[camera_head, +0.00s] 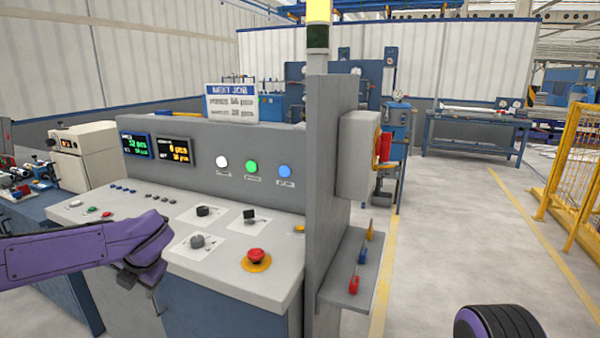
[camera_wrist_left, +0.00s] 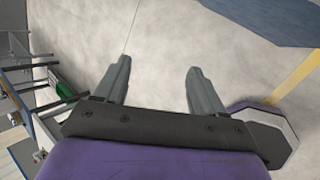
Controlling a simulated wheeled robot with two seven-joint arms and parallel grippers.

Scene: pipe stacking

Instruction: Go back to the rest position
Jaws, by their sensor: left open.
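My left arm, in purple, comes in from the left in the head view, and my left gripper (camera_head: 156,290) is at its end, in front of the control console (camera_head: 225,280). The fingers are mostly hidden there. In the left wrist view my left gripper (camera_wrist_left: 155,80) has its two grey fingers spread apart with nothing between them and bare floor beyond. My right gripper is not in view; only a dark, rounded part with purple ridges, likely of my right arm, shows at the lower right of the head view.
The console top carries a red emergency button (camera_head: 257,257) and several knobs. A grey post (camera_head: 330,190) with a switch box (camera_head: 358,155) and a small shelf (camera_head: 350,272) stands at its right end. A yellow fence (camera_head: 575,170) is far right. Floor (camera_head: 450,230) between is clear.

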